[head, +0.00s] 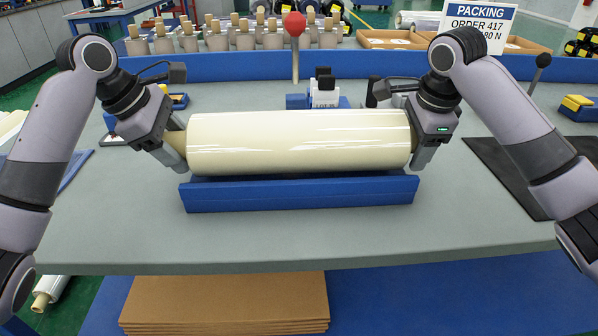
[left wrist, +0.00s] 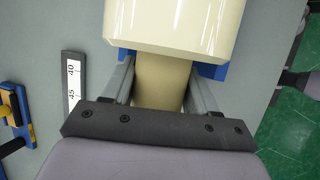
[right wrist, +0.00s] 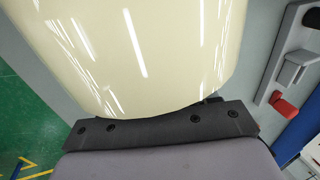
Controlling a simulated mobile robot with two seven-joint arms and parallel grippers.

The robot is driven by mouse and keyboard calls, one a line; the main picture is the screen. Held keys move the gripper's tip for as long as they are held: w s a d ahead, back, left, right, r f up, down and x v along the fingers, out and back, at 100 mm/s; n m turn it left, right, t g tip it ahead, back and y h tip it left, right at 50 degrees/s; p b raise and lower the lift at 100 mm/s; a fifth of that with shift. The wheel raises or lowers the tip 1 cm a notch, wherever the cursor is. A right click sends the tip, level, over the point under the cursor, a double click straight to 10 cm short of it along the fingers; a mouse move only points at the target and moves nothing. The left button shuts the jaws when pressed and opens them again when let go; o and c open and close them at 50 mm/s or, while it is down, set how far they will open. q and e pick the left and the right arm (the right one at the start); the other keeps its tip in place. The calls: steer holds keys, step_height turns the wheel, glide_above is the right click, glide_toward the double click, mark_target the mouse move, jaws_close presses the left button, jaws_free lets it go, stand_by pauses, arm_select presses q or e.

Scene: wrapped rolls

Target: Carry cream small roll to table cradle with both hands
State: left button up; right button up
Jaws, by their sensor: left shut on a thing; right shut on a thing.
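The cream small roll (head: 300,142) lies level across the blue table cradle (head: 300,193), in or just above it; I cannot tell whether it touches. My left gripper (head: 178,148) is shut on the roll's narrower tan core end, which also shows between the fingers in the left wrist view (left wrist: 158,85). My right gripper (head: 420,145) is shut at the roll's right end. In the right wrist view the roll (right wrist: 140,50) fills the picture and hides the fingertips and the core there.
The grey table (head: 300,240) is clear in front of the cradle. A red-knobbed lever (head: 295,25) and a small label printer (head: 324,95) stand behind the roll. A dark mat (head: 500,175) lies at the right. Flat cardboard (head: 225,300) is stacked below the table.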

arm_select(q)
steer(key=shift+f+b, duration=0.4)
steer(key=shift+f, duration=0.15)
arm_select(e)
steer(key=shift+f, duration=0.55)
arm_select(q)
steer(key=o, duration=1.2)
steer(key=shift+r, duration=0.1)
arm_select(e)
steer(key=o, duration=1.2)
steer(key=shift+r, duration=0.1)
arm_select(q)
steer(key=shift+o, duration=1)
arm_select(e)
steer(key=shift+o, duration=1)
